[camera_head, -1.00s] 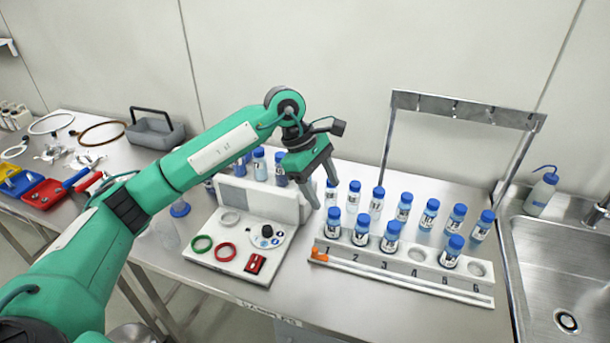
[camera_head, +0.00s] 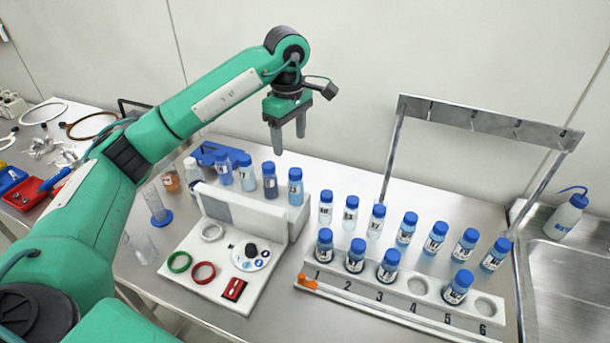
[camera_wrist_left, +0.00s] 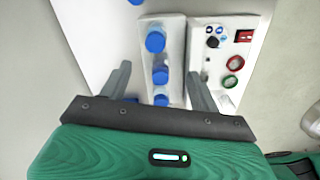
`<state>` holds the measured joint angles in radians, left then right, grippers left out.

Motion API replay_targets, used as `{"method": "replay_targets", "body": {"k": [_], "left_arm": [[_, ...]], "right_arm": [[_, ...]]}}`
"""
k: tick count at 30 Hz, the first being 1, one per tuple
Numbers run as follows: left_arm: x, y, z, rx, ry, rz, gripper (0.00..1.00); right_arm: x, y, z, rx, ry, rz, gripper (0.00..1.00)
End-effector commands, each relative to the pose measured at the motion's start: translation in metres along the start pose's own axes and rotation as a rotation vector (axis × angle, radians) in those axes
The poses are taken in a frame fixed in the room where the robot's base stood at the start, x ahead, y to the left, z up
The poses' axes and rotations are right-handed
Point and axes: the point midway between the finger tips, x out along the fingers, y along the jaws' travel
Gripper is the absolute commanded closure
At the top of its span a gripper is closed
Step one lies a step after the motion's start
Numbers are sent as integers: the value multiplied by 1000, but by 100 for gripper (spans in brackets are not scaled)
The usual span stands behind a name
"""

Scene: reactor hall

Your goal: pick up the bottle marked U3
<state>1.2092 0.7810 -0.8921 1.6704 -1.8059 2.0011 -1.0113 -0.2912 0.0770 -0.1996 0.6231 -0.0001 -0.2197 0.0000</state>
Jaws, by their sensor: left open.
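My left gripper (camera_head: 288,132) is open and empty, fingers pointing down, high above the bottles behind the white control box. Those blue-capped bottles stand in a row: one (camera_head: 223,168), a second (camera_head: 246,173), a third (camera_head: 269,181) and one at the right end (camera_head: 295,187). In the left wrist view, blue caps (camera_wrist_left: 160,73) show below and between the open fingers. More blue-capped bottles stand in the numbered rack (camera_head: 355,256) and in a row behind it (camera_head: 407,229). The labels are too small to read, so I cannot tell which is U3. My right gripper is out of view.
The white control box (camera_head: 245,215) carries a green ring (camera_head: 180,262), a red ring (camera_head: 203,272), a dial and a red switch. A metal frame (camera_head: 485,124) rises behind the rack. A sink (camera_head: 570,285) and wash bottle (camera_head: 566,212) are at the right.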

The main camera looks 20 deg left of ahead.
Motion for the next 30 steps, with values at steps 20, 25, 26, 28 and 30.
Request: {"method": "replay_targets", "body": {"k": [20,25,26,28,30], "left_arm": [[82,0,1,0,-2,-2,37],[90,0,3,0,-2,-1,37],[93,0,4,0,-3,-3,37],[100,1,6,1,-2,-4,37],[108,2,7,1,-3,-4,37]], "right_arm": [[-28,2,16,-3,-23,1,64],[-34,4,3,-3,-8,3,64],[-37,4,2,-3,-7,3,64],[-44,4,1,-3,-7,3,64],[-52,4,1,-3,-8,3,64]]}}
